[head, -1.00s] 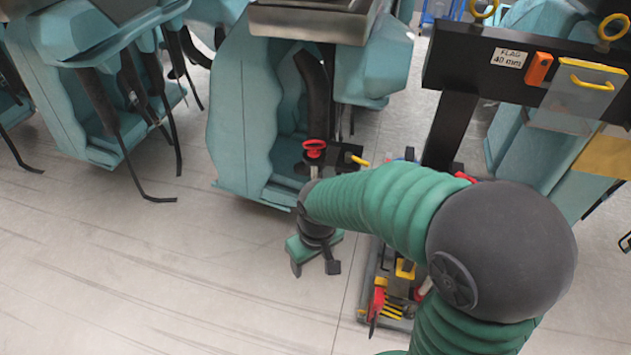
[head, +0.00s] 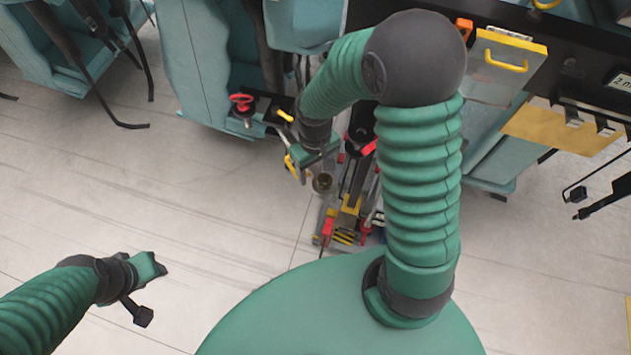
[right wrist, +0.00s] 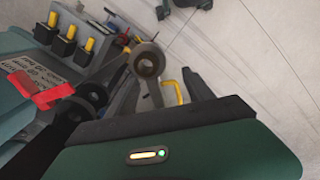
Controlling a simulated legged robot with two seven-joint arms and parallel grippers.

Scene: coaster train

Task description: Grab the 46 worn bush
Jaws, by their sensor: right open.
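A round, brownish metal bush (head: 322,182) shows in the head view just beside my right gripper (head: 306,168), at the top end of the low trolley. I cannot read a number on it. In the right wrist view the bush (right wrist: 149,64) is a ring with a dark hole, between or just beyond the dark fingers of my right gripper (right wrist: 158,88). The right gripper is open; whether a finger touches the bush cannot be told. My left gripper (head: 150,291) is open and empty over bare floor at the lower left.
A low trolley (head: 345,220) with red and yellow parts stands below my right arm. Teal coaster seats (head: 200,70) with a red knob (head: 241,103) line the back. A black beam (head: 570,68) with a yellow-handled plate (head: 505,65) is at upper right. Floor at left is clear.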

